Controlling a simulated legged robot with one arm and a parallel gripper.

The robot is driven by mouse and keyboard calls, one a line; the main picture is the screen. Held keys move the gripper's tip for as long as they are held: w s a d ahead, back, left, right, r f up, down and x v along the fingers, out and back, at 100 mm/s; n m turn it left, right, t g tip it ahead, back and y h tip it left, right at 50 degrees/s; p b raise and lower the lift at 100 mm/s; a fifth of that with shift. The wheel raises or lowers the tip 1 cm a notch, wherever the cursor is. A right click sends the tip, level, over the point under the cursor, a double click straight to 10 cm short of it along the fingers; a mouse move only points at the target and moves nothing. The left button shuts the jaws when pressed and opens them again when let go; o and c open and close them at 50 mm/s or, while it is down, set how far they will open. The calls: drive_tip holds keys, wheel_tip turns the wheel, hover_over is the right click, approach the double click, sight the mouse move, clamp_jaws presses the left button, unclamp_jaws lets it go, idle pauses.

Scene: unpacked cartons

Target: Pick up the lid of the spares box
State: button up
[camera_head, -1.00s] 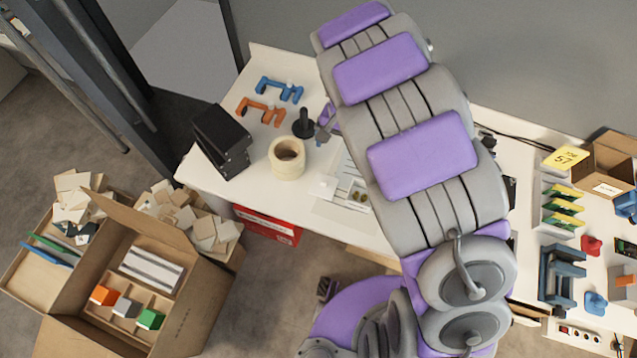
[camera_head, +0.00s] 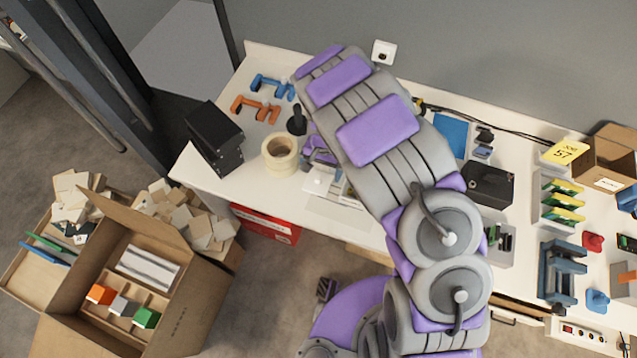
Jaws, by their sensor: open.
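A clear, pale box (camera_head: 347,190) with small parts in it stands near the front edge of the bench, partly hidden by my arm; I take it for the spares box. A pale, see-through piece (camera_head: 318,181) at its left may be its lid, but I cannot tell its exact outline. My gripper (camera_head: 317,157), purple and grey, is open just behind this piece, mostly covered by my arm. I cannot tell whether they touch.
A tape roll (camera_head: 280,154) and a black stand (camera_head: 297,120) are close left of my gripper. Black boxes (camera_head: 214,138) stand farther left. A black case (camera_head: 487,184) lies right of my arm. An open carton (camera_head: 185,318) is on the floor.

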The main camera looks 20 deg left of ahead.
sight(318, 179)
drive_tip(key=shift+d+f, duration=0.1)
drive_tip(key=shift+f, duration=0.3)
drive_tip(key=f, duration=0.1)
drive_tip(key=a+f+b, duration=0.1)
drive_tip(key=f, duration=0.1)
drive_tip(key=a+f, duration=0.1)
drive_tip(key=f, duration=0.1)
drive_tip(key=shift+s+f+b, duration=0.1)
drive_tip(key=shift+s+b, duration=0.05)
drive_tip(key=shift+b, duration=0.15)
drive_tip(key=shift+f, duration=0.2)
drive_tip(key=shift+d+r, duration=0.15)
drive_tip(key=shift+d, duration=0.6)
drive_tip(key=shift+c, duration=1)
drive_tip(key=shift+s+a, duration=0.1)
drive_tip(key=shift+a, duration=0.4)
drive_tip(key=c, duration=0.7)
drive_tip(key=shift+d, duration=0.15)
drive_tip(key=shift+c, duration=0.2)
